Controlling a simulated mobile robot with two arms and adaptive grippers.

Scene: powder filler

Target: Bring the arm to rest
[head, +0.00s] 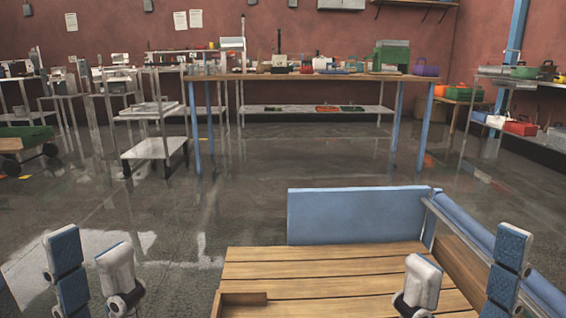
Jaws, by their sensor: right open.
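My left gripper (90,250) is at the bottom left, over the dark shiny floor and left of the wooden bench. Its two fingers point up and stand apart, with nothing between them. My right gripper (467,254) is at the bottom right, by the right side of the wooden bench (320,270). Its fingers are wide apart and empty. Both arms are hidden below the picture's lower edge, and I cannot tell whether either gripper touches the bench.
A blue panel (355,214) stands at the bench's back edge, and a blue rail (465,232) runs along its right side. A long table (310,77) with tools stands farther back. A wheeled cart (155,147) is at the left. Open floor lies between.

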